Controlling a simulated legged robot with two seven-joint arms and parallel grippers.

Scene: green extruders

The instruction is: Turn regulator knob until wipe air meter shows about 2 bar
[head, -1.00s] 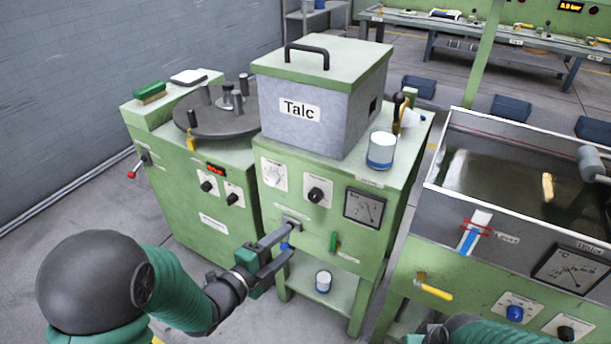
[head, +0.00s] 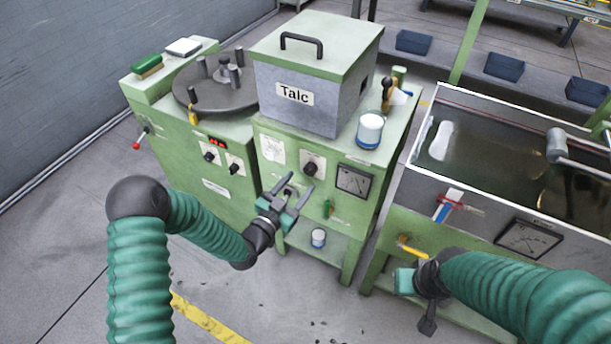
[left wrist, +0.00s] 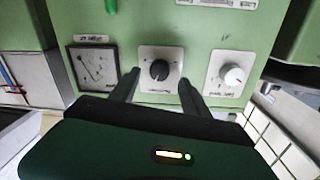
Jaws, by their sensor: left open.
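A black knob (head: 310,168) on a white plate sits on the front of the green Talc machine (head: 390,150). A square dial meter (head: 354,181) is to its right; its reading and label are too small to tell. My left gripper (head: 298,184) is open and empty, below and in front of the knob. In the left wrist view the picture is upside down: the black knob (left wrist: 160,70) shows beyond and between the open fingers (left wrist: 160,90), apart from them. The meter (left wrist: 93,66) is left there. My right gripper (head: 425,285) is near the tank; its jaws are unclear.
A green handle (head: 327,208) is below the panel, and a white cup (head: 318,238) stands on the lower shelf. A water tank (head: 520,130) with a yellow-handled valve (head: 412,250) stands right. Open floor lies in front.

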